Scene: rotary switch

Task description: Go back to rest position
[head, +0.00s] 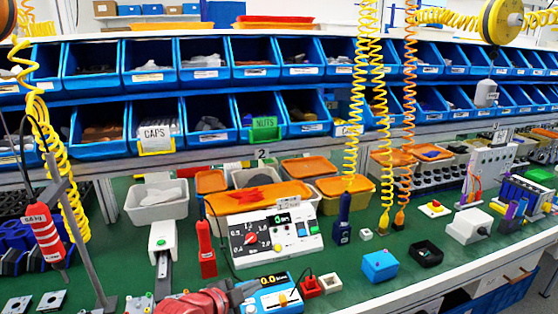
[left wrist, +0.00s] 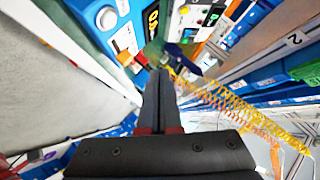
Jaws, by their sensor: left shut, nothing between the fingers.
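My left gripper (head: 252,288) shows at the bottom middle of the head view, its red wrist part coming in from below. Its dark fingers are shut and empty beside a blue device with a 0.0 display (head: 276,296). In the left wrist view, the closed fingers (left wrist: 160,78) point up the picture, with nothing between them. A white panel with a rotary dial (head: 262,237) stands behind, apart from the gripper. Its red knob sits at the centre of a black scale, and a small green-lit display is on top. My right gripper is not in view.
Blue bins (head: 208,118) fill two shelf rows at the back. Coiled yellow hoses (head: 366,90) hang down over the bench. A red tool (head: 206,250), a blue box (head: 380,265) and a black tray (head: 427,252) stand on the green bench (head: 340,262).

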